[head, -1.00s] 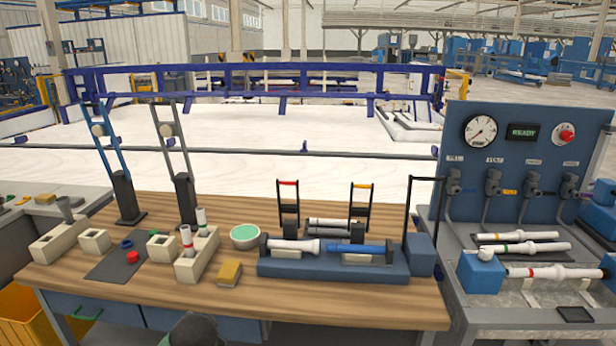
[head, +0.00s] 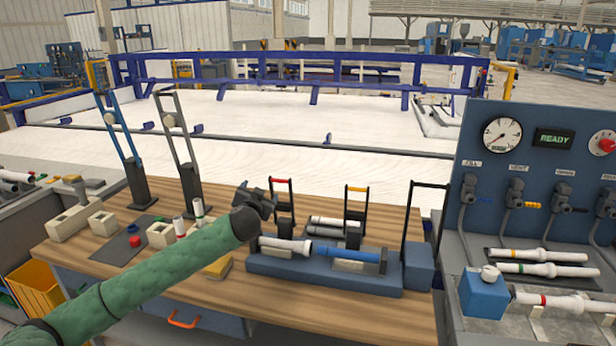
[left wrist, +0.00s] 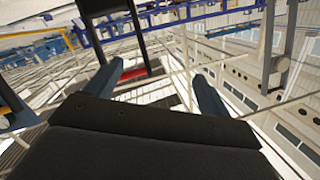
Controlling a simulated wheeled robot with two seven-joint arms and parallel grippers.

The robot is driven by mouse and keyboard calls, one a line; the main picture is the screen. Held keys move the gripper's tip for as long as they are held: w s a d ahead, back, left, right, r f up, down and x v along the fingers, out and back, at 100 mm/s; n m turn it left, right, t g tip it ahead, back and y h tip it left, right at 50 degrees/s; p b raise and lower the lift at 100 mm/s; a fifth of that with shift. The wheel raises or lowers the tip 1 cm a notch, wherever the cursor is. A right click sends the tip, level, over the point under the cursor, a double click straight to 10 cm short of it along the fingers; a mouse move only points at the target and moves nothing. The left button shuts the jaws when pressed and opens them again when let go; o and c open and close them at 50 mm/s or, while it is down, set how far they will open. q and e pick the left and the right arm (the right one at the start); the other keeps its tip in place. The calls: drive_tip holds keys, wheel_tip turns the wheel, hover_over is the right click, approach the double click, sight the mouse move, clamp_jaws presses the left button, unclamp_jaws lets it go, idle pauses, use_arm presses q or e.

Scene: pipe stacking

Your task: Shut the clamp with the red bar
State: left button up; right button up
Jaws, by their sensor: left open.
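The clamp with the red bar (head: 281,181) stands upright at the back left of the blue pipe fixture (head: 330,275), its black frame raised. My left gripper (head: 258,199) is just left of it in the head view, and my green-sleeved arm reaches in from the lower left. In the left wrist view the red bar (left wrist: 133,73) shows beyond and between my two spread fingers, with nothing between the tips. A white pipe (head: 284,244) and a blue pipe (head: 345,254) lie end to end in the fixture. My right gripper is out of view.
A second clamp with a yellow bar (head: 357,189) stands upright to the right. A tall black frame (head: 410,225) rises at the fixture's right end. Pale blocks, some holding upright pipes (head: 180,228), stand on the left of the table. The valve panel (head: 540,180) is at the right.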

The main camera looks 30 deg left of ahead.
sight(279, 181)
use_arm(q)
drive_tip(key=d, duration=0.1)
drive_tip(key=w+d+r+n+t+h, duration=0.1)
drive_tip(key=w+d+t+h, duration=0.1)
drive_tip(key=shift+w+d+r+n, duration=0.15)
drive_tip(key=shift+w+d+n, duration=0.1)
drive_tip(key=shift+n, duration=0.15)
drive_tip(key=shift+n+h, duration=0.3)
drive_tip(key=shift+n, duration=0.3)
drive_tip(key=p+x, duration=0.3)
drive_tip(key=x, duration=0.4)
drive_tip(key=shift+w+r, duration=0.15)
drive_tip(key=shift+w, duration=0.2)
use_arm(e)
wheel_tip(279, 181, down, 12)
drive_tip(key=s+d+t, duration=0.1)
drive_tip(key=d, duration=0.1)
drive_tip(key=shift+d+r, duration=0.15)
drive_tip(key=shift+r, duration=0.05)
use_arm(q)
drive_tip(key=c, duration=1.2)
